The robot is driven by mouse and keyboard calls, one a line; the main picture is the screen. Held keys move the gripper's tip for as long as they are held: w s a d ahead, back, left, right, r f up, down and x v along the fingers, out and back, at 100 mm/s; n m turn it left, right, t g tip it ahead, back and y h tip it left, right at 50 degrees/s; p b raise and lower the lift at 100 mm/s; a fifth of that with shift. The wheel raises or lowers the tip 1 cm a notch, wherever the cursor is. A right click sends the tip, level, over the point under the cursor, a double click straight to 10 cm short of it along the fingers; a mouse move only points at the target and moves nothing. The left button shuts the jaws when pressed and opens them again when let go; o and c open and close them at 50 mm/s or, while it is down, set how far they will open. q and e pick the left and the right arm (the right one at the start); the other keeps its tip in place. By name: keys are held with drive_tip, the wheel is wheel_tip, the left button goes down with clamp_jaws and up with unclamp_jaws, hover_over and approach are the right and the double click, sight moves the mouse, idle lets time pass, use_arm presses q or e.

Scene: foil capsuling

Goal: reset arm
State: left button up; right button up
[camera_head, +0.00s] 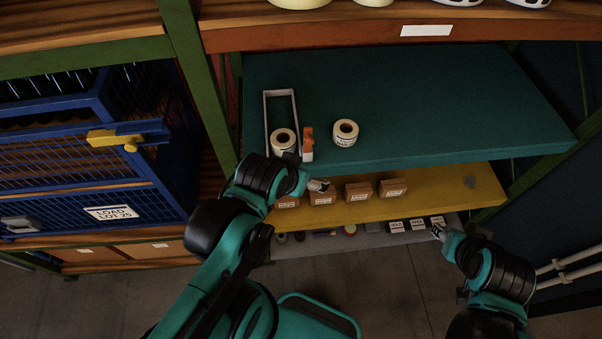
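My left gripper (318,186) is in front of the shelf unit, in line with the yellow shelf and its small brown boxes. Its fingers are too small to tell whether they are open or shut. My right gripper (438,232) is at the lower right, in front of the lowest shelf and its small labelled boxes. Its finger state is also unclear. I cannot make out anything held in either gripper.
The teal shelf (430,100) carries a grey tray (267,110) with a label roll (283,141), another roll (345,132) and an orange-and-white item (308,145). The yellow shelf (450,193) holds several brown boxes (358,190). A blue cage (80,170) stands left. Teal shelf's right side is clear.

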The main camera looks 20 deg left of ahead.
drive_tip(key=shift+d, duration=0.1)
wheel_tip(320, 180, down, 25)
drive_tip(key=b, duration=2.5)
